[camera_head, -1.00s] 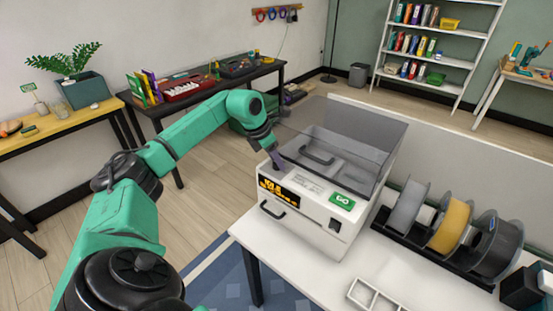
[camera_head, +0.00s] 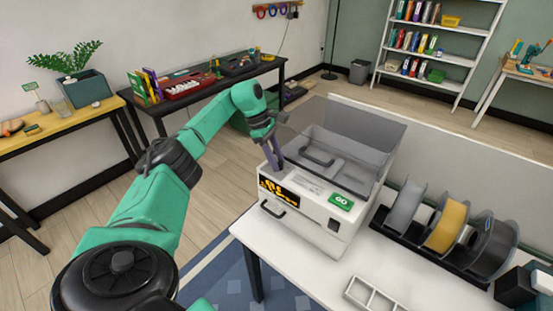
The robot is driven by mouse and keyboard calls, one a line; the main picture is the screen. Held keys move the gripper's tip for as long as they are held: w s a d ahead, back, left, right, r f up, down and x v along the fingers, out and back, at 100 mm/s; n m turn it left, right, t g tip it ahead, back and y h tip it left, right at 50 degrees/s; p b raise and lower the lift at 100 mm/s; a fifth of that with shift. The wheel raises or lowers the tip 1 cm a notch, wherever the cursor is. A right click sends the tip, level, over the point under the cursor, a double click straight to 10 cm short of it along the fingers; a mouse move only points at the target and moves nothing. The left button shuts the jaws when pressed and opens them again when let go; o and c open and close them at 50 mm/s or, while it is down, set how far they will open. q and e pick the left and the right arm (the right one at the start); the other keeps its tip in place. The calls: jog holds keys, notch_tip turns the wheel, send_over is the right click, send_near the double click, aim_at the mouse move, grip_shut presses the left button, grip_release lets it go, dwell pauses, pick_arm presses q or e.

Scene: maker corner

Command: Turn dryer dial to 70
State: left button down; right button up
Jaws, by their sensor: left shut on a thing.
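The dryer (camera_head: 308,215) is a white box with a tinted, see-through lid (camera_head: 345,135), on the white table. My left gripper (camera_head: 277,170) points down at the dryer's top front left corner, just above the display. Its fingers are closed together on something there. The dial is hidden behind the fingers, so its setting cannot be read. My right gripper is out of view.
Spools, grey (camera_head: 406,207), yellow (camera_head: 445,226) and black (camera_head: 490,245), stand in a rack right of the dryer. A small white divided tray (camera_head: 372,297) lies at the table's front. The white table (camera_head: 320,275) is bare before the dryer.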

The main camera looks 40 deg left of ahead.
pick_arm(q)
jog(key=shift+w+r+m+g, duration=0.15)
jog(key=shift+m+g, duration=0.25)
jog(key=shift+m, duration=0.7)
jog(key=shift+c, duration=2.3)
grip_release()
